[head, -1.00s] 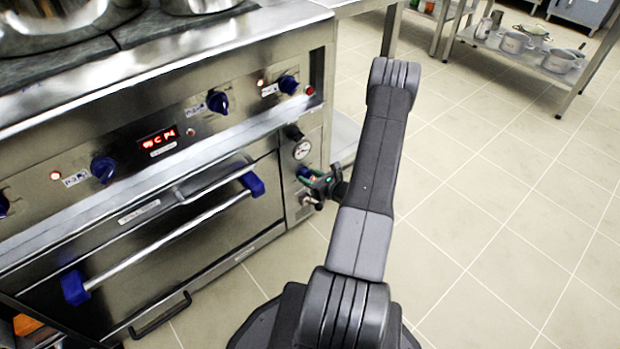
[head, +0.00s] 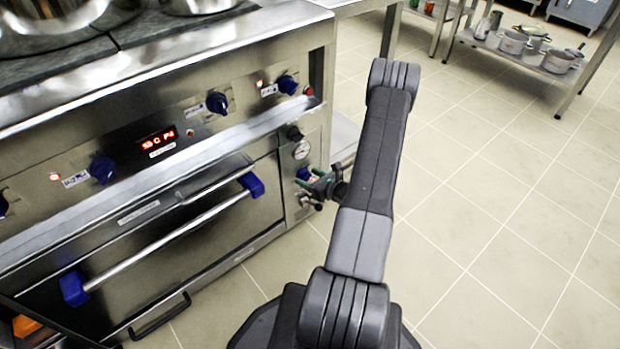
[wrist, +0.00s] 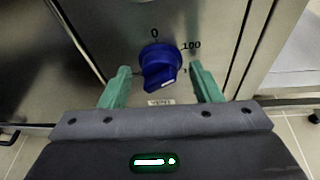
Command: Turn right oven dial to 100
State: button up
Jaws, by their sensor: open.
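The right oven dial is a blue knob (wrist: 158,62) on the steel side panel, with a "0" above it and "100" to its upper right. Its white pointer mark faces down and slightly right, away from both numbers. My gripper (wrist: 160,82) is open, its green fingers on either side of the knob with a visible gap on each side. In the head view my gripper (head: 318,184) is at the panel right of the oven door, with the blue knob (head: 303,173) partly hidden behind it.
A round gauge (head: 301,150) sits just above the knob. The oven door handle (head: 165,240) with blue ends runs to its left. Several blue knobs and a red display (head: 158,138) line the upper panel. Open tiled floor lies right; a pot shelf (head: 540,58) stands behind.

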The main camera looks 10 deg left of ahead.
jog(key=p+v, duration=0.3)
jog(key=v, duration=1)
jog(key=shift+s+d, duration=0.2)
jog(key=shift+d, duration=0.15)
jog(key=shift+r, duration=0.1)
jog(key=b+x, duration=0.3)
jog(key=x, duration=1.1)
jog(key=shift+d+r, duration=0.1)
